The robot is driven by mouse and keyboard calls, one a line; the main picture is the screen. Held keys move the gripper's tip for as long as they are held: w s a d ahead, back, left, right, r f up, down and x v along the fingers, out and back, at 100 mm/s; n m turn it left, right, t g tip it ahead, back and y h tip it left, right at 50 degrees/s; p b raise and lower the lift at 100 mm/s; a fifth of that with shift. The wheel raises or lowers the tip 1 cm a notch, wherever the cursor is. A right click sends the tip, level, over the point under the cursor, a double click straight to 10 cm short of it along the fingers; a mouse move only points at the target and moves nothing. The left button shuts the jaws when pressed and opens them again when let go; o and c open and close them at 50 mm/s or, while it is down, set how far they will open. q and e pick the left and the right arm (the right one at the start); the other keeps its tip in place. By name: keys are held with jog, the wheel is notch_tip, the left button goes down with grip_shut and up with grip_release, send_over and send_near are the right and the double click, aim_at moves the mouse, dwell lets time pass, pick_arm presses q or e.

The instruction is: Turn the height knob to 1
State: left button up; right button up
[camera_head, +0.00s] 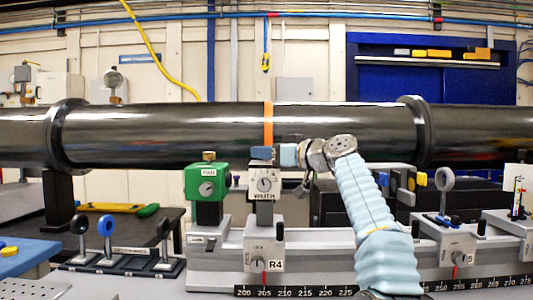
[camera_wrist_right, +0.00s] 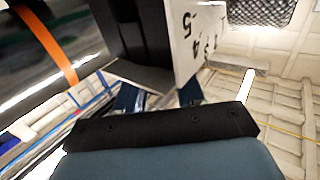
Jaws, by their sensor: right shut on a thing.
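A white box (camera_head: 264,184) with a round dial and a small label, hard to read, stands on a post above the rail. My right gripper (camera_head: 262,153) reaches in from the right, its blue fingers at the top of this box. It is shut on the knob there; the fingers hide most of the knob in the head view. In the right wrist view the fingers (camera_wrist_right: 160,98) close under a dark grey part, beside a white face (camera_wrist_right: 188,45) with printed numbers, 5 and 4 clearest. The knob's setting cannot be read. My left gripper is not in view.
A green box labelled PAN (camera_head: 207,182) stands close left of the white box. A dark beam pipe (camera_head: 170,136) with an orange band runs just behind and above. A numbered rail (camera_head: 300,291) lies below. Ring-shaped mounts (camera_head: 107,228) stand at left, another (camera_head: 444,180) at right.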

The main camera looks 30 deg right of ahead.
jog(key=o, duration=0.9)
jog(key=shift+o, duration=0.2)
jog(key=b+v, duration=0.4)
jog(key=v, duration=0.9)
jog(key=shift+s, duration=0.4)
jog(key=shift+d, duration=0.1)
